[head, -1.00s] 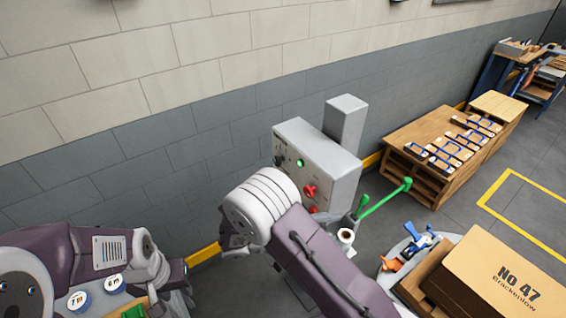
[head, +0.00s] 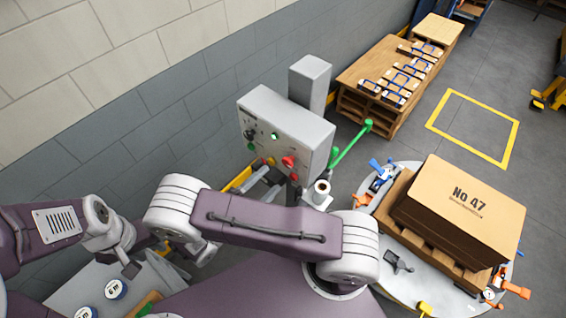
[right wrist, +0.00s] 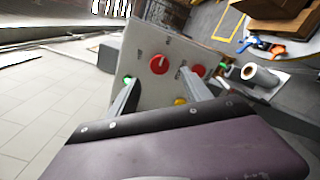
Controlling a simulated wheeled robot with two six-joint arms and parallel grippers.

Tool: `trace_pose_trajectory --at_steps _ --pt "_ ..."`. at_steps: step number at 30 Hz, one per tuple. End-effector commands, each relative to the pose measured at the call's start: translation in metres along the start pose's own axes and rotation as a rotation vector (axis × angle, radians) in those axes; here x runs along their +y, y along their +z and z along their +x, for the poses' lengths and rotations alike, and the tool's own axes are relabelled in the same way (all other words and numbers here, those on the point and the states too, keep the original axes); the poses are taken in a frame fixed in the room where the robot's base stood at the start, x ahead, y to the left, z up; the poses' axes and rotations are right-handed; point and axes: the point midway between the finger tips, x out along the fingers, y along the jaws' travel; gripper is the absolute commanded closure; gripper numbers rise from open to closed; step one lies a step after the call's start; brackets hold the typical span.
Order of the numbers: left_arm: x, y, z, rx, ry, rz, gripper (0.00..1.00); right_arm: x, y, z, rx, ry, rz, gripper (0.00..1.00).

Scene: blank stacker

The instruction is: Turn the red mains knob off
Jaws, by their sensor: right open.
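A grey control box (head: 300,128) stands by the wall in the head view. A red knob (head: 289,161) is on its front, low and right. The right wrist view shows the box face tilted, with a round red control (right wrist: 159,64) and a second red one (right wrist: 198,70) beside it. I cannot tell surely which is the mains knob. My right gripper (right wrist: 162,77) is open and empty, its fingers pointing at the face around the first red control, apparently apart from it.
The box also carries a green lamp (head: 274,136) and a yellow button (right wrist: 180,101). A green-handled lever (head: 352,143) and a white roll (head: 322,187) stand right of it.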

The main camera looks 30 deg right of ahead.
Motion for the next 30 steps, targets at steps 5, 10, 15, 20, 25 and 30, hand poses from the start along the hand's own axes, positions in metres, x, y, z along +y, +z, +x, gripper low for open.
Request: trace_pose_trajectory --at_steps 5,10,15,20,25,30 --pt "0.001 -0.003 -0.028 0.001 0.000 0.000 0.64 0.005 0.006 0.040 -0.008 -0.003 -0.006 0.43" --pt "0.001 -0.004 -0.040 0.001 0.000 0.000 0.64 0.003 0.004 0.066 -0.005 -0.003 -0.003 0.43" --pt "0.001 -0.004 -0.041 0.001 0.000 0.000 0.64 0.001 0.002 0.075 -0.002 -0.002 0.000 0.43" --pt "0.001 -0.004 -0.041 0.001 0.000 0.000 0.64 0.000 0.001 0.075 -0.001 -0.002 0.001 0.43" --pt "0.001 -0.004 -0.041 0.001 0.000 0.000 0.64 0.000 0.001 0.075 -0.001 -0.002 0.000 0.81" --pt "0.001 -0.004 -0.041 0.001 0.000 0.000 0.64 0.001 0.001 0.075 -0.002 -0.002 -0.001 1.00"
